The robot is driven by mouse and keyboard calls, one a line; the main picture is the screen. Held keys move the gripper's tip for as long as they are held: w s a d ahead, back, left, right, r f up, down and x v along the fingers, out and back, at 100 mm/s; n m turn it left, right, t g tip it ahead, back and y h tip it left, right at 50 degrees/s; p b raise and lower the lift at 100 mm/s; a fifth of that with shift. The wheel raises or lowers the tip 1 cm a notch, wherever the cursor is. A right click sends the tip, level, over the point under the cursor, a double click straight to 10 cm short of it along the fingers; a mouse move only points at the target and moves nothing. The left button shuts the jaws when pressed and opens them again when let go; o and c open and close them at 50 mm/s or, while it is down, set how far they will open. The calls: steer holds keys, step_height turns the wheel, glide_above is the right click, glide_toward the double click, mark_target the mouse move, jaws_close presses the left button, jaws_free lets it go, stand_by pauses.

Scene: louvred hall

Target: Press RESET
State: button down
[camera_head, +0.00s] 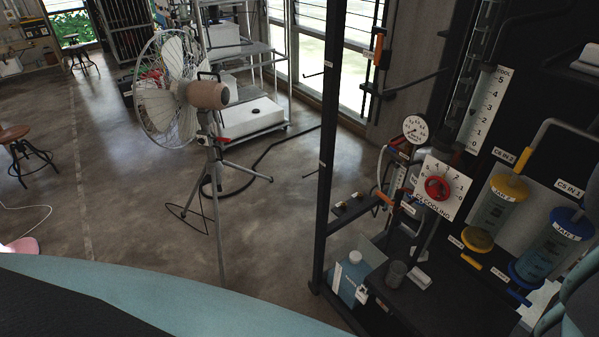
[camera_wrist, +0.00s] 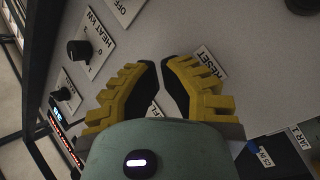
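In the wrist view, a white RESET label (camera_wrist: 210,63) is on a grey panel (camera_wrist: 230,28), just right of my gripper's fingertips. My gripper (camera_wrist: 160,64) has yellow ribbed fingers with dark pads. Its tips come together over the panel and hold nothing visible. I cannot tell whether they touch the panel. No RESET button shows; the fingers cover part of the panel beside the label. Another label, partly hidden, shows between the fingers (camera_wrist: 153,110). The gripper is not seen in the head view.
A black HEAT KW knob (camera_wrist: 79,51) and a smaller knob (camera_wrist: 62,95) are left of the fingers. In the head view, a red C2 COOLING knob (camera_head: 437,188), yellow jar (camera_head: 508,188) and blue jar (camera_head: 567,225) are on the rack. A fan (camera_head: 180,95) stands on open floor.

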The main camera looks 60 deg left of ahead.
steer(key=shift+w, duration=0.3)
steer(key=shift+s, duration=0.15)
stand_by(0.5)
steer(key=shift+s+r, duration=0.1)
steer(key=shift+s, duration=0.55)
steer(key=shift+p, duration=0.3)
steer(key=shift+s+p, duration=0.7)
steer(key=shift+s, duration=1.75)
steer(key=shift+d, duration=0.1)
